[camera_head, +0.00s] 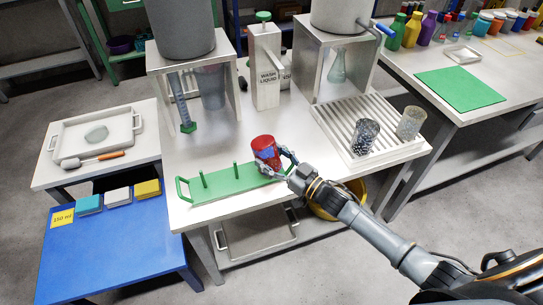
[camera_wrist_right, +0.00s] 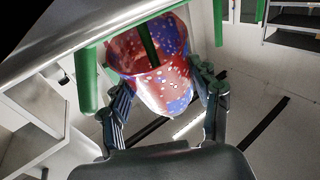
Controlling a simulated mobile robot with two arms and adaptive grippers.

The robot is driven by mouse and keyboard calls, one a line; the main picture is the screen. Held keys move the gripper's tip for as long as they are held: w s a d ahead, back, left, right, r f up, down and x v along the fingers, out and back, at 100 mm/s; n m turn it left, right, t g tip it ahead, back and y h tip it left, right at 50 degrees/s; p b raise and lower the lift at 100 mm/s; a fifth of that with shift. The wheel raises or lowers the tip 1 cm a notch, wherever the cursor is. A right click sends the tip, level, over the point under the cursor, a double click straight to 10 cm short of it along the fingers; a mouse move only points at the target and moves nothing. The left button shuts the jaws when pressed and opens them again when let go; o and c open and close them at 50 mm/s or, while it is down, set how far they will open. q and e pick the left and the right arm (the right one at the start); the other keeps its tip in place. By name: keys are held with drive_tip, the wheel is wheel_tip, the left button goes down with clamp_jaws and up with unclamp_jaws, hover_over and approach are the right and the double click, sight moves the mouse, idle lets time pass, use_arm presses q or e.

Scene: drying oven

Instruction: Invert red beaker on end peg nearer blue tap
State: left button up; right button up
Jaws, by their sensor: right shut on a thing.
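The red beaker (camera_head: 264,148), see-through with blue patches, is at the right end of the green peg rack (camera_head: 225,187). That end is the one nearer the blue tap (camera_head: 384,29). My right gripper (camera_head: 279,163) is shut on the beaker, with a finger on each side in the right wrist view (camera_wrist_right: 165,100). There the beaker (camera_wrist_right: 150,75) shows a dark green peg (camera_wrist_right: 149,45) through or in front of its wall; I cannot tell how far the peg is inside. Two other pegs (camera_head: 203,178) (camera_head: 236,170) stand bare. My left gripper is not in view.
A wash liquid container (camera_head: 265,75) stands behind. A metal stand with a green tap (camera_head: 188,127) is at the back left.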

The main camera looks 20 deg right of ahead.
drive_tip(key=shift+f, duration=0.4)
idle(0.5)
drive_tip(key=o, duration=1.3)
drive_tip(key=v, duration=1.2)
drive_tip(key=shift+s+f, duration=0.1)
drive_tip(key=shift+f, duration=0.3)
drive_tip(key=shift+a, duration=0.1)
